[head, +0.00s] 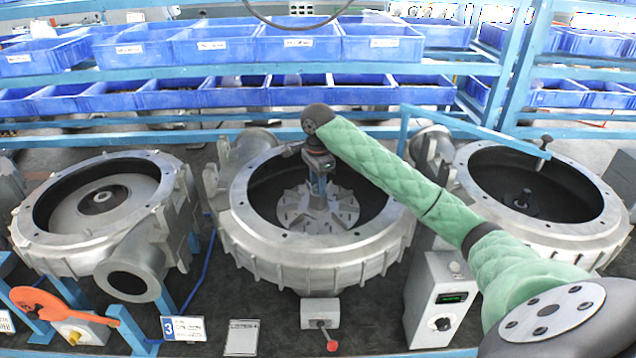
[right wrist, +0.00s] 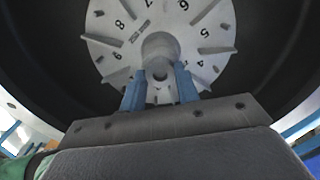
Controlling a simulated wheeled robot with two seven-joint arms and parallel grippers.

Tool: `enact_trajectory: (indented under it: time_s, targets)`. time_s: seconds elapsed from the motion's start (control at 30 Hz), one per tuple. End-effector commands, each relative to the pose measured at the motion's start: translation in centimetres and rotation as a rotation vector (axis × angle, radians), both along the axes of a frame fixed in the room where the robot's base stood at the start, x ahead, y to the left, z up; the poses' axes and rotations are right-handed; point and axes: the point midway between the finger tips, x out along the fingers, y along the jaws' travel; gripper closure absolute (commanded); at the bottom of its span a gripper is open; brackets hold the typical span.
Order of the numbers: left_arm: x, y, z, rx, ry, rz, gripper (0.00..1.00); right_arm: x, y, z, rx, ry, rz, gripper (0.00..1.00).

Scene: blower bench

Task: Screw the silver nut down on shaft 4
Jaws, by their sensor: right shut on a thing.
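My right gripper (head: 318,197) reaches down into the middle blower housing (head: 310,250), over the hub of a silver numbered impeller (head: 345,208). In the right wrist view, its two blue fingers (right wrist: 160,84) point at the hub (right wrist: 160,45) and are shut on a small round silver piece at the hub's centre, which I take for the silver nut (right wrist: 159,74). The fingers and hub hide most of the nut and the shaft under it. I cannot read a shaft number 4 in the head view. My left gripper is not in view.
A left housing (head: 60,238) and a right housing (head: 480,215) stand on either side. A grey control box (head: 440,300), a red-knobbed lever (head: 331,345) and an orange tool (head: 45,303) are in front. Blue bins (head: 210,45) fill the racks behind.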

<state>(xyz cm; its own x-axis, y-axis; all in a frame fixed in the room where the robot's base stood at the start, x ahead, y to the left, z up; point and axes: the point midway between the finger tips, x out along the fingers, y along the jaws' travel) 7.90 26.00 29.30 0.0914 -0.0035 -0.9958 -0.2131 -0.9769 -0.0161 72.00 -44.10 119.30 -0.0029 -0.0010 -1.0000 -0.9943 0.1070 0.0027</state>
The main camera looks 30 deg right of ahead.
Motion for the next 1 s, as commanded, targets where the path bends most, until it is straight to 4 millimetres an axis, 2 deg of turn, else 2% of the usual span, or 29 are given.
enact_trajectory:
  time_s: [0.33,0.7,0.73,0.77,1.0]
  targets:
    - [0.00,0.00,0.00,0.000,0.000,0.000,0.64,0.00,-0.03,-0.04,-0.001,0.001,-0.341,1.00]
    - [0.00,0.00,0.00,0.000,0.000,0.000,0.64,0.00,-0.02,-0.05,0.000,0.000,-0.403,1.00]
    - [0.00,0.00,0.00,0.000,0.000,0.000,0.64,0.00,-0.02,-0.05,0.000,0.000,-0.403,0.62]
    - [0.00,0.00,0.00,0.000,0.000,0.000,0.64,0.00,-0.02,-0.04,0.000,0.000,-0.403,0.59]
    - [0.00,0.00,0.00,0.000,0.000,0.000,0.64,0.00,-0.01,-0.03,0.000,0.000,-0.402,0.59]
